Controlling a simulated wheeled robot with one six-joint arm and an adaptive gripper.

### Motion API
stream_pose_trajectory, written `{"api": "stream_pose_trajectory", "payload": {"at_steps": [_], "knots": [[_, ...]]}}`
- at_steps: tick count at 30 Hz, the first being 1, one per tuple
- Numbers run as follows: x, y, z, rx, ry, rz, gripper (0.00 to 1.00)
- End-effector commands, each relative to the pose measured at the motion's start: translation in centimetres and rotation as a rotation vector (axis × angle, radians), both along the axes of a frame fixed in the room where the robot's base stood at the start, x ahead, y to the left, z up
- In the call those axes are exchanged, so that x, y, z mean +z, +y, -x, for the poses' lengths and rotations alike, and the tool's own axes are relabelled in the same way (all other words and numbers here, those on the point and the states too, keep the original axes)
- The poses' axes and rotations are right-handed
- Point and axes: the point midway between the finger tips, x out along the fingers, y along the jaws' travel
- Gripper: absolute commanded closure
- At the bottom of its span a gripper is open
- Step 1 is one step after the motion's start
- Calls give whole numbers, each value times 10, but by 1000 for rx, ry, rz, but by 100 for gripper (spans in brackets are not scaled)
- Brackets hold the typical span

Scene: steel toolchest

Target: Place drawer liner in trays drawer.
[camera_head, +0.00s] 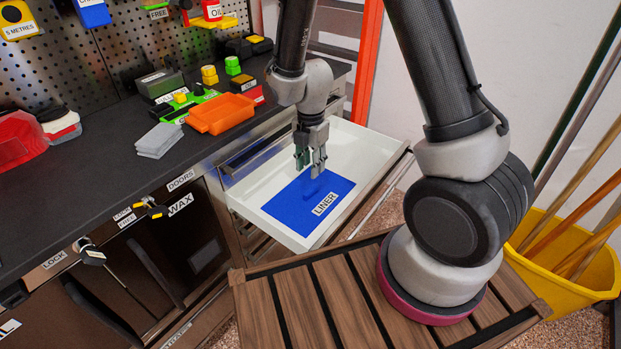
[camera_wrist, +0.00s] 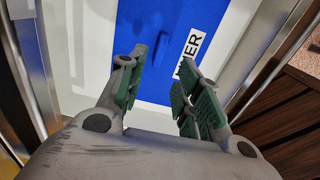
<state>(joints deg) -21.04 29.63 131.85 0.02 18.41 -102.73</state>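The blue drawer liner (camera_head: 305,203), with a white "LINER" label, lies flat inside the open white drawer (camera_head: 250,196). It covers the front part of the drawer floor, and bare white floor shows behind it. My gripper (camera_head: 312,172) hangs over the drawer above the liner's far edge, fingers pointing down. In the wrist view the green-padded fingers (camera_wrist: 160,85) are apart with nothing between them, and the blue liner (camera_wrist: 180,30) lies below them. A small raised blue tab or shadow shows on the liner near the fingers.
The black worktop (camera_head: 100,180) beside the drawer holds an orange tray (camera_head: 220,114), grey sheets (camera_head: 158,140) and small blocks. A slatted wooden surface (camera_head: 330,300) lies in front. A yellow bucket (camera_head: 560,255) with poles stands at the right.

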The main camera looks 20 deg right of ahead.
Motion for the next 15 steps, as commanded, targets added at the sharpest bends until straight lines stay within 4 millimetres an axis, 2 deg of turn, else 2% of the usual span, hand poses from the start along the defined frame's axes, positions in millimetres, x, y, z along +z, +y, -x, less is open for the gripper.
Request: {"api": "stream_pose_trajectory", "payload": {"at_steps": [4,12,14,15], "knots": [[22,0,0,0,-2,-1,66],[35,-2,0,-21,-4,-1,66],[46,-6,0,-71,-14,-6,66],[58,-10,1,-124,-25,-11,66]]}}
